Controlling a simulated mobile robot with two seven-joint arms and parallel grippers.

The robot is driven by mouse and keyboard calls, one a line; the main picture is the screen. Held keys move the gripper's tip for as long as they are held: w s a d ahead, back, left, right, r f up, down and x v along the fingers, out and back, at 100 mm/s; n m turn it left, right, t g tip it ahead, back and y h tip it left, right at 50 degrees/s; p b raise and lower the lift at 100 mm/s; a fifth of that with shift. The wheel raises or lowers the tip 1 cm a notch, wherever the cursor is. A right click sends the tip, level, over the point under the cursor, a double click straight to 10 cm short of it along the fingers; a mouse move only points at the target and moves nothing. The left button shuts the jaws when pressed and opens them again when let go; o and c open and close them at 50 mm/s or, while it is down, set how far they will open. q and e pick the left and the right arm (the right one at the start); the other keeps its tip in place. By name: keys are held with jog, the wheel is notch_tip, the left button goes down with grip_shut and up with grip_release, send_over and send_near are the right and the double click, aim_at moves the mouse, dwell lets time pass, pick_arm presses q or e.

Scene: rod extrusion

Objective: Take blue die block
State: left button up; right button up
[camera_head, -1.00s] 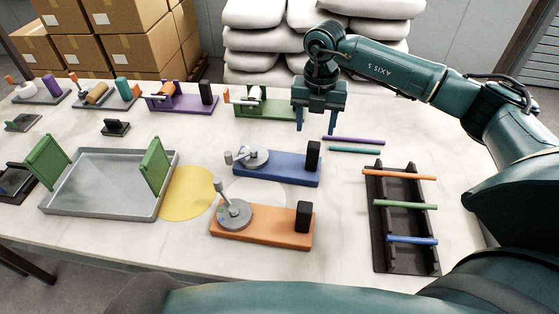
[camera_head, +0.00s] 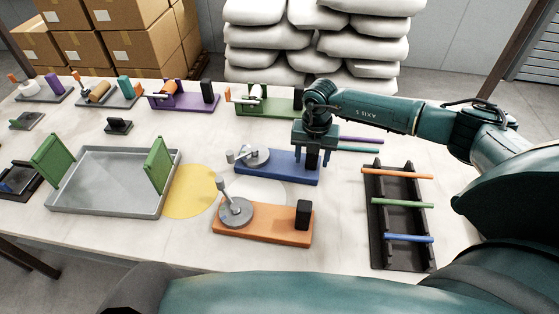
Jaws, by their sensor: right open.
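The blue die block (camera_head: 277,169) is a flat blue base lying on the table right of centre. It carries a grey disc with a handle (camera_head: 254,156) at its left end and an upright black block (camera_head: 312,160) at its right end. My right gripper (camera_head: 314,163) points down at the right end of the base, open, its fingers to either side of the black block in the picture. The gripper partly hides that block, and I cannot tell whether the fingers touch it. My left gripper is not in view.
An orange die block (camera_head: 262,226) lies just in front. A black rack (camera_head: 402,249) with orange, green and blue rods stands right. Purple and teal rods (camera_head: 360,140) lie behind the gripper. A grey tray (camera_head: 110,203) with green plates is left. Purple and green stations line the back.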

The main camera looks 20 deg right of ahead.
jog(key=shift+c, duration=0.5)
grip_shut()
jog(key=shift+r, duration=0.1)
